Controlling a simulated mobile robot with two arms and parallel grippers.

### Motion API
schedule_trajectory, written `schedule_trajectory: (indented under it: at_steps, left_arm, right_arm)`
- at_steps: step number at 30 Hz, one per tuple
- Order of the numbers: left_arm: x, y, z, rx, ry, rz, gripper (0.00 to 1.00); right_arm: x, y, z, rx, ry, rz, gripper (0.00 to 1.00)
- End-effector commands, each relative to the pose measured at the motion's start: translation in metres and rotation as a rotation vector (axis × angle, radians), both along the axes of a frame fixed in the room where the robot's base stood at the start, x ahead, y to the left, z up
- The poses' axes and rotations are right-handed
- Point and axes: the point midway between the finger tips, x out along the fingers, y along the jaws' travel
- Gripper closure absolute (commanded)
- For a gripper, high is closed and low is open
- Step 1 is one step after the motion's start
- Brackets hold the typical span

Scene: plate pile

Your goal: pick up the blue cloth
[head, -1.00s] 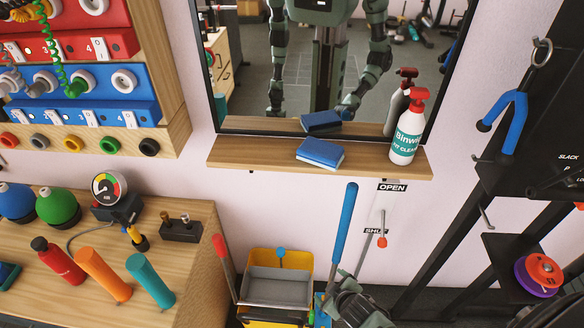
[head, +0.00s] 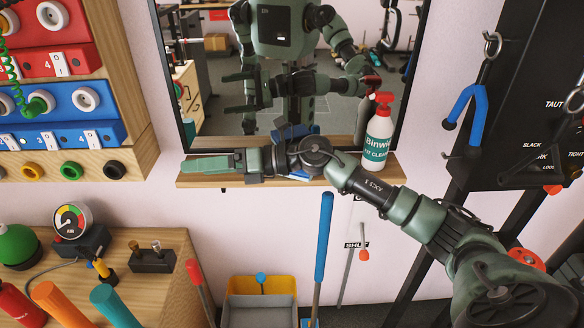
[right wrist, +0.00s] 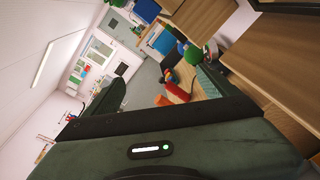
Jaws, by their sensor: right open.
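The blue cloth (head: 300,175) is a folded blue pad with a pale underside on the wooden shelf (head: 192,180) under the mirror. My right arm hides most of it; only a small blue edge shows below the wrist. My right gripper (head: 190,166) points left along the shelf, past the cloth. It is open and empty. In the right wrist view its two fingers stand apart (right wrist: 172,78), with the room beyond them and no cloth between. My left gripper is not in view.
A spray bottle (head: 377,140) with a red head stands at the shelf's right end, close behind my right arm. The mirror (head: 345,100) rises behind the shelf. A blue-handled pole (head: 323,235) and a mop bucket (head: 260,300) are below. A workbench (head: 170,280) is at lower left.

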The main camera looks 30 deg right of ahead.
Motion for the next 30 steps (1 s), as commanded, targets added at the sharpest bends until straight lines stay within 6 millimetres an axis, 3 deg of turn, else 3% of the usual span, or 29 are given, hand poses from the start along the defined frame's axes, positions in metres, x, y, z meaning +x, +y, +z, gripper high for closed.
schedule_trajectory:
  at_steps: [3,6,9,13,17,30]
  left_arm:
    - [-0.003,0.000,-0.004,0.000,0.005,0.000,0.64]
    - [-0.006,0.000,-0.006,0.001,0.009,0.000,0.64]
    - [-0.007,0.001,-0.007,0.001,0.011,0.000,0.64]
    - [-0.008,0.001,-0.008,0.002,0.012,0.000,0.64]
    - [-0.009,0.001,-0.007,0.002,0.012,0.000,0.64]
    - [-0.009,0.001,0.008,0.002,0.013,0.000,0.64]
  right_arm:
    - [0.002,-0.065,-0.011,-0.425,-0.040,0.076,0.13]
    - [-0.003,-0.130,-0.017,-0.706,0.002,0.096,0.13]
    - [-0.013,-0.186,-0.014,-0.892,0.063,0.091,0.13]
    - [-0.025,-0.232,-0.009,-1.023,0.132,0.077,0.13]
    - [-0.028,-0.245,-0.011,-1.064,0.161,0.075,0.13]
    - [-0.004,-0.223,-0.056,-1.060,0.162,0.079,0.13]
